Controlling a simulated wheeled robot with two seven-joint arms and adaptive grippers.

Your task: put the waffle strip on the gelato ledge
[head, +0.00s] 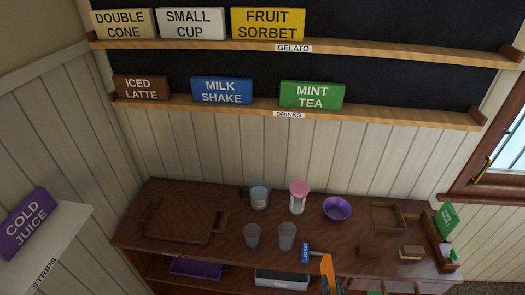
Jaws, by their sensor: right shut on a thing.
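A small blue strip (305,253) with pale sideways lettering is in my right gripper (315,254), which shows in orange and dark parts at the bottom centre. The lettering is too small to read, so I cannot confirm that it is the waffle strip. The gripper is shut on it over the front of the brown counter. The gelato ledge (400,54) is the upper wooden ledge on the dark board. It holds the strips DOUBLE CONE (121,24), SMALL CUP (191,23) and FRUIT SORBET (268,24) from the left. Its right part is bare. My left gripper is out of view.
The drinks ledge (410,116) below holds ICED LATTE (140,88), MILK SHAKE (221,90) and MINT TEA (312,95). COLD JUICE (28,222) stands on the strips shelf (70,222) at left. Cups, a purple bowl (337,208) and trays stand on the counter (215,252).

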